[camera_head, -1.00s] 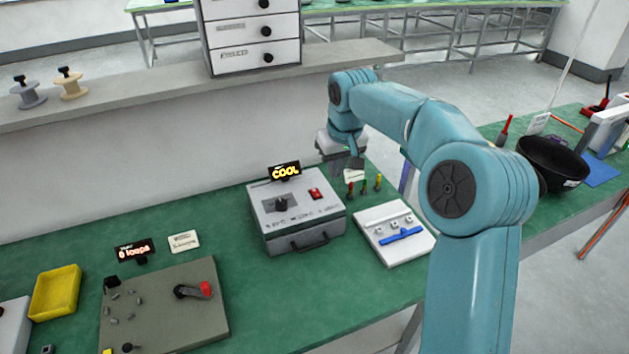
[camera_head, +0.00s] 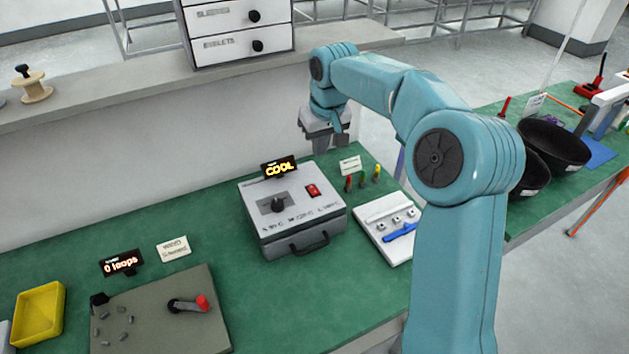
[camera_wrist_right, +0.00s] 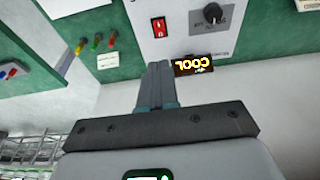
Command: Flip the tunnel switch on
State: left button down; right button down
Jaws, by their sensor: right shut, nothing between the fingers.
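The tunnel control box (camera_head: 291,220) is a light grey box on the green table. Its top carries a red rocker switch (camera_head: 313,190) and a black knob (camera_head: 278,204). A small display reading COOL (camera_head: 279,167) stands at its back edge. My right gripper (camera_head: 338,143) is above and behind the box, towards its back right corner. In the right wrist view the right gripper (camera_wrist_right: 159,68) is shut and empty, its tips pointing towards the box, apart from the red switch (camera_wrist_right: 159,27). The knob (camera_wrist_right: 212,14) and display (camera_wrist_right: 193,66) also show there. My left gripper is not in view.
A white tray (camera_head: 374,234) with a blue part lies right of the box, near small coloured-handled tools (camera_head: 362,180). A grey board (camera_head: 150,325) with a red-tipped crank and a yellow bin (camera_head: 40,314) are at left. Black bowls (camera_head: 551,147) stand at right. Green table is clear between board and box.

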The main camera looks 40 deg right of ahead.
aim_at(315, 192)
jog(key=x, duration=0.4)
jog(key=s+x, duration=0.1)
jog(key=x, duration=0.4)
jog(key=p+x, duration=0.1)
jog(key=x, duration=0.3)
jog(key=shift+s+a+f, duration=0.1)
jog(key=shift+a+f, duration=0.1)
jog(key=shift+f, duration=0.4)
jog(key=shift+f, duration=0.1)
jog(key=shift+f+b, duration=0.45)
jog(key=shift+b, duration=0.25)
jog(key=shift+s+a+r, duration=0.1)
jog(key=shift+s+r, duration=0.05)
jog(key=shift+r, duration=0.1)
